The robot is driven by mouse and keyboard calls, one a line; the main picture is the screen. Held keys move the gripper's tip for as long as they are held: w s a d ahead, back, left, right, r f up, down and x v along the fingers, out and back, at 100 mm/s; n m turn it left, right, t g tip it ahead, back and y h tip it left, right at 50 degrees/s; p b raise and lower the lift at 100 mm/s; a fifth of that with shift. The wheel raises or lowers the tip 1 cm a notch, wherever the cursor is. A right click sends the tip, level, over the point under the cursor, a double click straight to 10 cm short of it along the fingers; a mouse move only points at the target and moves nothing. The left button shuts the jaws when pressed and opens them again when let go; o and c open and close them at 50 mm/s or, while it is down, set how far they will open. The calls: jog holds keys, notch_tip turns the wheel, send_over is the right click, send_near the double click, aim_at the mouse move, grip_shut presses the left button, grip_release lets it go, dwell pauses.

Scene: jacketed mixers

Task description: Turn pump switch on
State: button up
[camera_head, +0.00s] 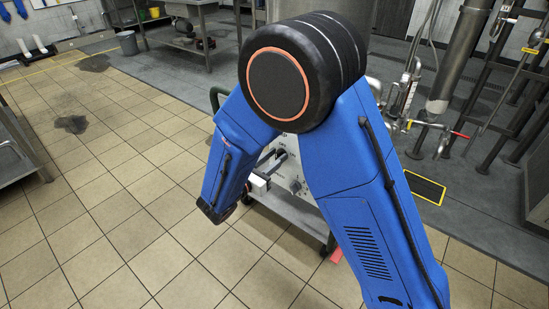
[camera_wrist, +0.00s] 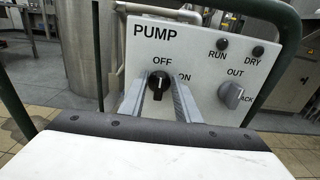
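In the wrist view, the pump switch (camera_wrist: 159,86) is a black rotary knob on a pale panel (camera_wrist: 205,52) marked PUMP. OFF is printed above the knob and ON to its right. A small white mark shows on the knob's lower part; I cannot tell for sure which label it points to. My gripper (camera_wrist: 158,82) is open, with one grey finger on each side of the knob. I cannot tell whether either finger touches it.
A grey OUT/BACK knob (camera_wrist: 232,95) sits right of the pump switch, below the RUN (camera_wrist: 222,44) and DRY (camera_wrist: 258,51) lamps. Dark green rails flank the panel. The panel is on a wheeled cart (camera_head: 295,212).

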grip_shut()
jog(key=shift+m, duration=0.3)
jog(key=shift+s+d+f+m, duration=0.1)
jog(key=shift+m, duration=2.1)
jog(key=shift+s+d+f+m, duration=0.1)
jog(key=shift+d+f+m, duration=0.05)
jog(key=shift+m, duration=2.05)
jog(key=shift+s+d+f+m, duration=0.1)
jog(key=shift+m, duration=2.1)
